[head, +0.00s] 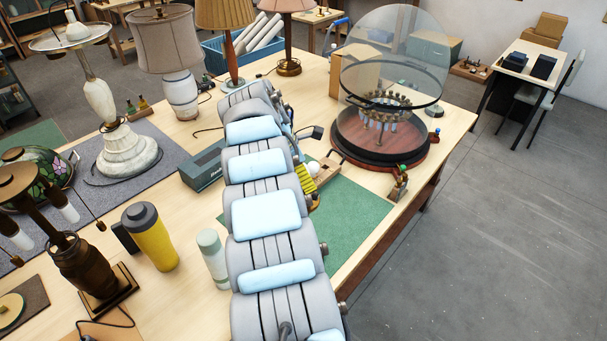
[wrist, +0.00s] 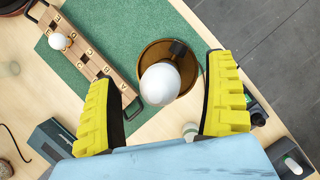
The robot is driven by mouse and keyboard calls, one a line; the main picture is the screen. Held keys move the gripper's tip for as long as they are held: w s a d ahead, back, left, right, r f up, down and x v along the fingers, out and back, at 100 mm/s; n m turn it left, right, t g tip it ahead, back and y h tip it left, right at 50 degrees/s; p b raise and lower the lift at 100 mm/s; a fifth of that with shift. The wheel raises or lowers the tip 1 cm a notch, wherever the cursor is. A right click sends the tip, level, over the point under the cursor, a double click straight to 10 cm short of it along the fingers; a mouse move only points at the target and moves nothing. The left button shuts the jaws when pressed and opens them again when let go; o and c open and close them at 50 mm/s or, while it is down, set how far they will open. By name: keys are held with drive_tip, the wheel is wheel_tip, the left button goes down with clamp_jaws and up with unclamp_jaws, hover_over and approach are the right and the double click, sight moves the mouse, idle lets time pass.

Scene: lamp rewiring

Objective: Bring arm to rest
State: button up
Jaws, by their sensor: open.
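My gripper (wrist: 162,70) is open in the wrist view, its two yellow ribbed fingers wide apart with nothing between them in grip. Below and between them, a white bulb (wrist: 160,84) with a dark base lies over a round brown container (wrist: 150,52). I cannot tell how far the gripper is above it. In the head view, my arm reaches across the workbench (head: 190,225), and one yellow finger of my gripper (head: 306,182) shows beside a wooden rack (head: 327,172); the arm hides the rest.
The lettered rack (wrist: 92,58) holds another white bulb (wrist: 58,41) on a green mat (wrist: 120,18). A glass dome (head: 395,50) stands on a round base (head: 380,150) beyond. Lamps, a yellow tumbler (head: 152,238) and a pale bottle (head: 213,258) stand left of my arm.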

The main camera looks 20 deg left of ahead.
wheel_tip(320, 180, up, 6)
drive_tip(key=p, duration=0.3)
drive_tip(key=shift+f, duration=0.2)
drive_tip(key=shift+d+n, duration=0.1)
drive_tip(key=shift+n, duration=0.4)
drive_tip(key=shift+r+t, duration=0.15)
drive_tip(key=shift+t, duration=0.15)
drive_tip(key=n+p, duration=0.2)
drive_tip(key=p, duration=0.1)
drive_tip(key=n+y+p, duration=0.1)
drive_tip(key=n+p, duration=0.1)
drive_tip(key=p, duration=0.2)
drive_tip(key=shift+r+t+y, duration=0.15)
drive_tip(key=shift+t+y, duration=0.15)
drive_tip(key=n+p, duration=0.1)
drive_tip(key=p, duration=0.2)
drive_tip(key=shift+n+y+p, duration=0.3)
drive_tip(key=shift+f+n, duration=0.35)
drive_tip(key=shift+n, duration=0.35)
drive_tip(key=shift+f+b, duration=1.35)
drive_tip(key=shift+f, duration=1.5)
drive_tip(key=shift+r, duration=0.1)
